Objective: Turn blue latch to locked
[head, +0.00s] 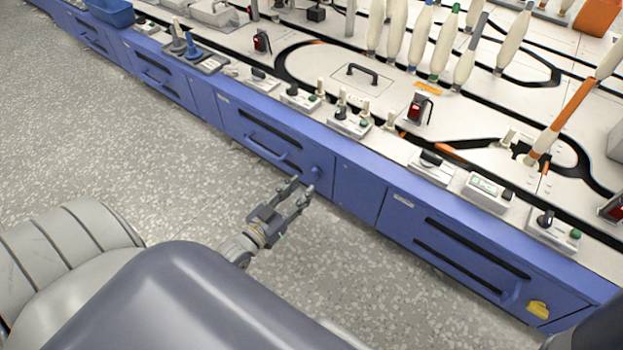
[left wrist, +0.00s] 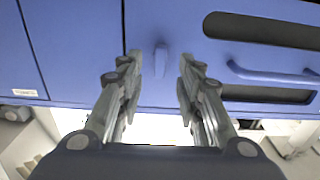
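The blue latch (head: 316,173) is a small knob on the blue drawer front, to the right of the drawer's handle. In the left wrist view the latch (left wrist: 160,63) is a narrow blue tab, its long side running up and down in the picture. My left gripper (head: 297,193) is open and empty, just in front of the latch. In the left wrist view its fingertips (left wrist: 160,60) stand on either side of the latch, with a gap on both sides. Contact does not show. My right gripper is not in view.
The drawer's blue bar handle (head: 270,155) sticks out beside the latch. A yellow latch (head: 538,309) sits on a cabinet front at the lower right. The white worktop (head: 300,62) above carries bobbins and switch boxes. The speckled floor (head: 190,165) before the cabinets is clear.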

